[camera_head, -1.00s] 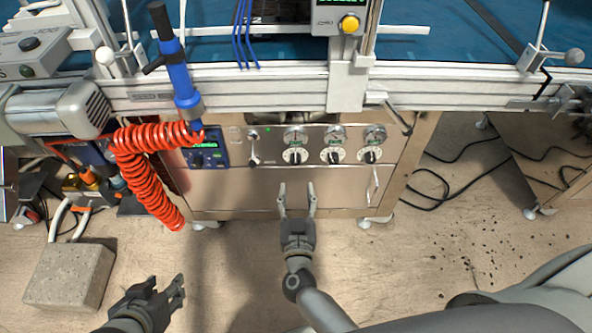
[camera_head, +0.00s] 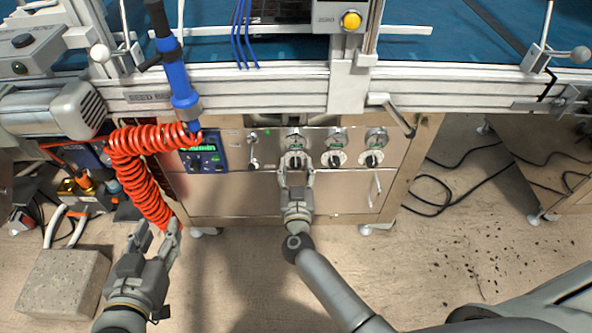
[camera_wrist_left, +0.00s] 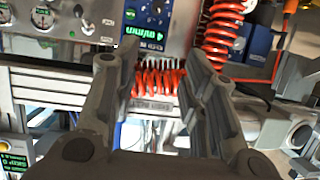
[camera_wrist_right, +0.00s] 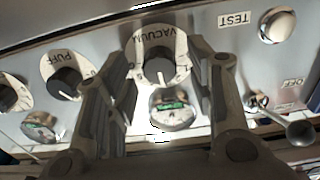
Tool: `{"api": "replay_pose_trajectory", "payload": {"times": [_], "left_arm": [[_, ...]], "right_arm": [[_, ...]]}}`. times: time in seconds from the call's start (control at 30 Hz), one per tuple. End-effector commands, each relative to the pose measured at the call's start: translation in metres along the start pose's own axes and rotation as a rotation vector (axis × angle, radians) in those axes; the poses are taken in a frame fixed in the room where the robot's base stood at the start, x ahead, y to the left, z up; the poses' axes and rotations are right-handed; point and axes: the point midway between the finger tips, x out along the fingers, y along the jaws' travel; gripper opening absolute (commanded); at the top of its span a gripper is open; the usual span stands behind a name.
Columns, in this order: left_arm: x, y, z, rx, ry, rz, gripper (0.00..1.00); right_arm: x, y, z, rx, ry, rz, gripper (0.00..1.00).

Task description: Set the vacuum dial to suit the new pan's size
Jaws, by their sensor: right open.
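The vacuum dial (camera_wrist_right: 155,58) has a white scale marked VACUUM and a dark knob. It sits on the steel front panel and shows as the leftmost of three dials in the head view (camera_head: 295,160). My right gripper (camera_head: 296,168) is open, its fingers on either side of the vacuum knob; I cannot tell whether they touch it. A small gauge with a green band (camera_wrist_right: 172,108) belongs to this dial. My left gripper (camera_head: 157,230) is open and empty, low beside the red coiled hose. I cannot make out a pan in any view.
The puff dial (camera_wrist_right: 66,78) and another dial stand beside the vacuum dial. A TEST button (camera_wrist_right: 278,24) and a toggle lever (camera_wrist_right: 290,122) are on its other side. A red coiled hose (camera_head: 135,165) hangs near my left gripper. A concrete block (camera_head: 62,285) lies on the floor.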

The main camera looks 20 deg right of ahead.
Motion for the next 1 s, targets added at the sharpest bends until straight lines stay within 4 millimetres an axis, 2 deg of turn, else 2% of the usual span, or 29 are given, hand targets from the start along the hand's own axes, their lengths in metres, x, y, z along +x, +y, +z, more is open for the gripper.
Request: {"api": "replay_pose_trajectory", "payload": {"times": [0.1, 0.47, 0.7, 1.0], "left_arm": [[0.0, 0.0, 0.0, 0.0, -0.001, 0.0, 0.4], [0.0, 0.0, 0.0, 0.0, -0.001, 0.0, 0.4], [-0.001, 0.0, 0.003, 0.0, -0.025, -0.001, 0.4], [-0.012, -0.005, 0.039, -0.001, -0.21, -0.012, 0.4]], "right_arm": [[0.0, 0.0, 0.0, 0.0, 0.0, 0.0, 0.49], [0.0, 0.0, 0.0, 0.0, 0.0, 0.0, 0.04], [-0.001, 0.0, 0.0, 0.028, -0.001, 0.0, 0.04], [-0.001, 0.0, -0.001, 0.193, -0.002, 0.0, 0.03]]}}
